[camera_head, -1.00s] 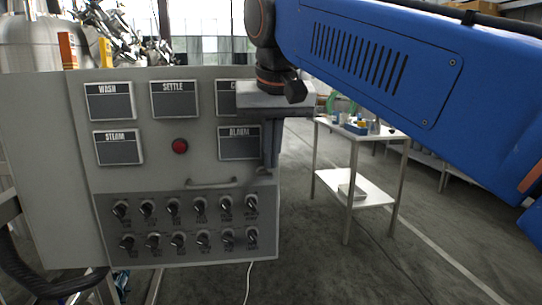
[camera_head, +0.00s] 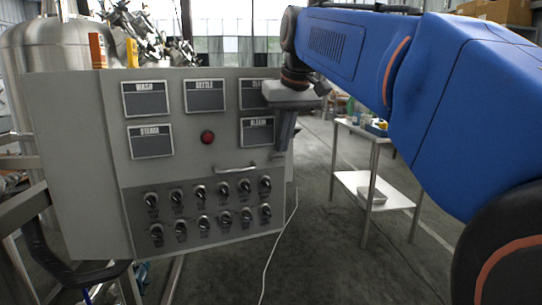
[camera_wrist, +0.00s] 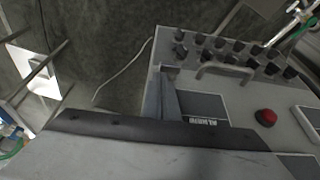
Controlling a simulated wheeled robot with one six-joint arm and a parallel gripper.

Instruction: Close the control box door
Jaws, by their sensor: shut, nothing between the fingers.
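The control box door (camera_head: 222,150) is a grey panel with dark label plates, a red button (camera_head: 207,137) and rows of black knobs. Its curved handle (camera_head: 236,168) sits right of centre and also shows in the wrist view (camera_wrist: 226,70). The grey control box side (camera_head: 75,150) is left of the panel. In the wrist view my fingers (camera_wrist: 167,76) overlap that edge. I cannot tell whether they touch it, or how wide the door stands open.
A white two-shelf table (camera_head: 360,180) with small items stands behind on the right. A pale cable (camera_head: 282,235) runs over the dark floor below the door. A steel tank (camera_head: 60,50) is behind the box at the left. Floor between door and table is mostly clear.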

